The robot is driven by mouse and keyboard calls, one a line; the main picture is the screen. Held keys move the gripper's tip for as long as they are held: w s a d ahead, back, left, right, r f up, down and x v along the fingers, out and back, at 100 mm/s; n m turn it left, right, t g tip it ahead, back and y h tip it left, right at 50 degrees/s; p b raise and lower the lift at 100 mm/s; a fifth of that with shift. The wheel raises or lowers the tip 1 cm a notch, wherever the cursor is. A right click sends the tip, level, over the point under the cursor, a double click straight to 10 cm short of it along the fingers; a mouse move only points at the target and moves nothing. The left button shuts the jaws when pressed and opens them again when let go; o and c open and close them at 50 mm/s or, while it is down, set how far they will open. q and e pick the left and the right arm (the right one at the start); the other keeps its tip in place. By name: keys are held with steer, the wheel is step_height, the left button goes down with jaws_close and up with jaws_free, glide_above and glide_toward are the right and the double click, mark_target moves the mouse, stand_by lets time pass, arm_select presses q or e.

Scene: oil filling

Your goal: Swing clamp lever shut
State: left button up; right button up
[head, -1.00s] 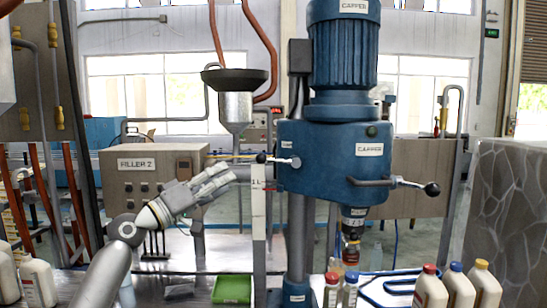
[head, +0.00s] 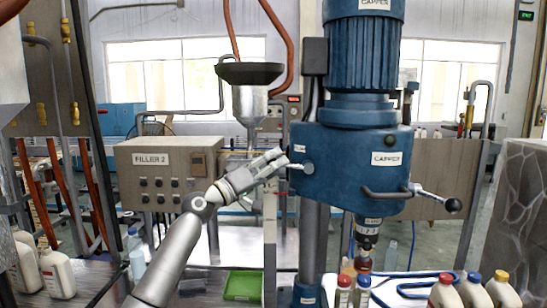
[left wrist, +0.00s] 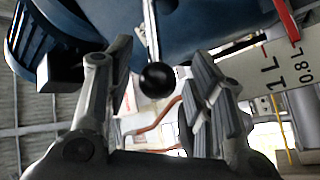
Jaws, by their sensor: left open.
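The clamp lever is a thin metal rod with a black ball knob (left wrist: 157,79), seen in the left wrist view, where the rod runs up toward the blue capper body. My left gripper (left wrist: 158,95) is open with its two fingers on either side of the knob and gaps showing on both sides. In the head view my left gripper (head: 280,160) reaches the left side of the capper (head: 348,160), beside the lever's round grey pivot (head: 308,167). The knob is hidden behind the fingers there. My right gripper is not in view.
A white scale post (head: 270,240) stands just below my gripper. The filler box (head: 160,190) and funnel (head: 248,75) are to the left. Another handle with a black knob (head: 453,205) sticks out of the capper's right side. Bottles (head: 445,292) stand at the front right.

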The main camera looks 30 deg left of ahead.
arm_select(q)
steer(key=shift+w+r, duration=0.1)
steer(key=shift+r, duration=0.05)
steer(key=c, duration=0.7)
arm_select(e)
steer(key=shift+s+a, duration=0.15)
